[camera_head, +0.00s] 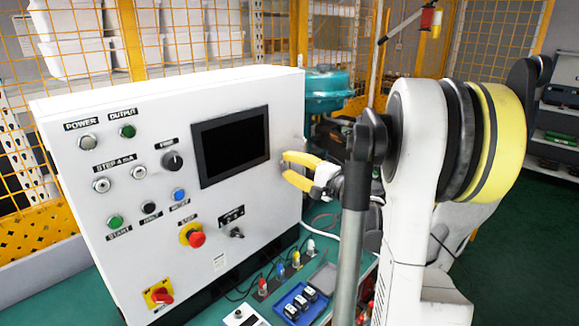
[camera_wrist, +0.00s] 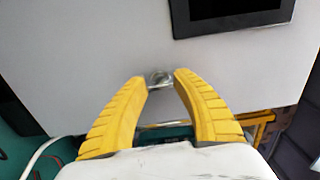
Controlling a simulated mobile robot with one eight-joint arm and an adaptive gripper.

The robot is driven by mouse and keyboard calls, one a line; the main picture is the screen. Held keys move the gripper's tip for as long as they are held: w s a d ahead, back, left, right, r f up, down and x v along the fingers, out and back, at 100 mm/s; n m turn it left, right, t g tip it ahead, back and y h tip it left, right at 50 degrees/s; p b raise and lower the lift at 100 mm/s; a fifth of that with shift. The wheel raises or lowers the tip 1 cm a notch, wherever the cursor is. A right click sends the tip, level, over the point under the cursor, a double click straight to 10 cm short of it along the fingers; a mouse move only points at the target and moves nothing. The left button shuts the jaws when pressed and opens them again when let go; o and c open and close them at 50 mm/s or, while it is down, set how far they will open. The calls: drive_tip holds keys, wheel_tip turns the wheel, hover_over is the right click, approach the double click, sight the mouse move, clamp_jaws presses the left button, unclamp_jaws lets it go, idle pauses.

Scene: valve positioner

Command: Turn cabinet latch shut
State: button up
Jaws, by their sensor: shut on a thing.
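The white control cabinet (camera_head: 235,110) stands at the left of the head view, and its front panel fills the upper part of the wrist view (camera_wrist: 90,45). The cabinet latch (camera_wrist: 159,79) is a small silvery piece on that panel, below the dark screen. My gripper (camera_head: 286,166) reaches the panel near its right edge with two yellow fingers. In the wrist view my gripper's fingertips (camera_wrist: 160,80) are on either side of the latch, shut on it. The latch cannot be made out in the head view. Its exact turn angle is hard to tell.
The screen (camera_head: 230,145) is just left of the fingers. A red stop button (camera_head: 196,239) and a key switch (camera_head: 236,232) sit lower on the panel. A blue tray (camera_head: 301,303) and cables lie on the green bench below. A teal device (camera_head: 328,90) stands behind.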

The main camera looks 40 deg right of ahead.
drive_tip(key=o, duration=0.9)
drive_tip(key=s, duration=0.8)
drive_tip(key=s+d, duration=0.1)
drive_tip(key=s, duration=0.3)
drive_tip(key=shift+w+a, duration=0.1)
